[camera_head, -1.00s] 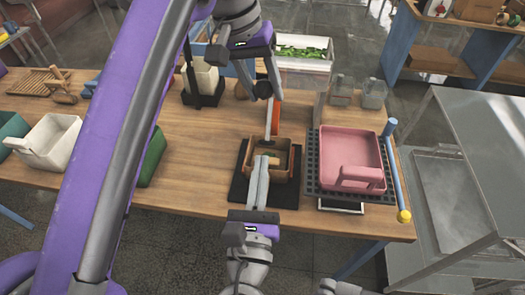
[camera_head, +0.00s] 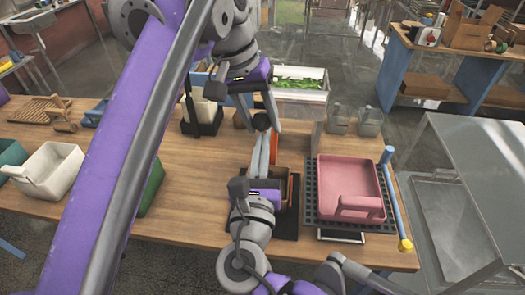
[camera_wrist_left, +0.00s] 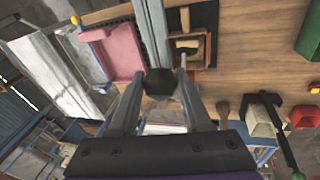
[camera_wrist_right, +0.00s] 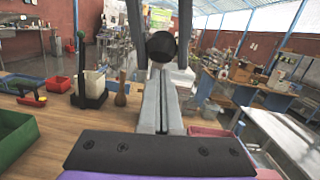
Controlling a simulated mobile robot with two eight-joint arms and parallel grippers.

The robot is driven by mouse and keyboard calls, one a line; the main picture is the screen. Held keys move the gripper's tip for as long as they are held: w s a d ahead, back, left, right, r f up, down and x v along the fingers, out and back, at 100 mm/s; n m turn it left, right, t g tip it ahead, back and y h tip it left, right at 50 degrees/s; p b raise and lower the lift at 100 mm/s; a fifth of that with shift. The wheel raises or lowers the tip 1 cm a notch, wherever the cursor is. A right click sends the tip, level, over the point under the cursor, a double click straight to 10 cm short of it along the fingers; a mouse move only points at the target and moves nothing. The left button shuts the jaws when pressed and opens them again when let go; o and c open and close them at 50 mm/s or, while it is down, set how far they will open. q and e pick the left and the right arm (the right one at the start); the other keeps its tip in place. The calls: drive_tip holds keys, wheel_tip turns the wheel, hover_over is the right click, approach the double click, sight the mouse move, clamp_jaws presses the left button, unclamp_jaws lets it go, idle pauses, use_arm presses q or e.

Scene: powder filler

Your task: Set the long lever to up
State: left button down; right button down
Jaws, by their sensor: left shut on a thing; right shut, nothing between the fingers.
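A lever with a black ball knob (camera_head: 262,121) stands above the black base plate (camera_head: 288,225) at the table's middle; its rod is mostly hidden by my right gripper in the head view. My left gripper (camera_wrist_left: 160,88) is shut on the black knob, which shows between its fingertips in the left wrist view. The knob also shows in the right wrist view (camera_wrist_right: 161,46). My right gripper (camera_head: 264,138) is shut and empty, its fingers pointing up just below the knob. I cannot tell whether they touch the rod. A brown box (camera_wrist_left: 203,47) stands on the base plate.
A pink tray (camera_head: 347,177) sits on a black grid right of the lever, beside a blue bar with a yellow end (camera_head: 404,245). A black stand with a white cup (camera_head: 204,108) is behind left. Bins (camera_head: 50,172) stand at left.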

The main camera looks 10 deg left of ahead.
use_arm(q)
drive_tip(key=shift+w, duration=0.1)
use_arm(e)
drive_tip(key=shift+w+r, duration=0.6)
drive_tip(key=shift+r, duration=0.3)
use_arm(q)
drive_tip(key=shift+c, duration=1.8)
unclamp_jaws()
use_arm(e)
drive_tip(key=shift+s+f, duration=0.1)
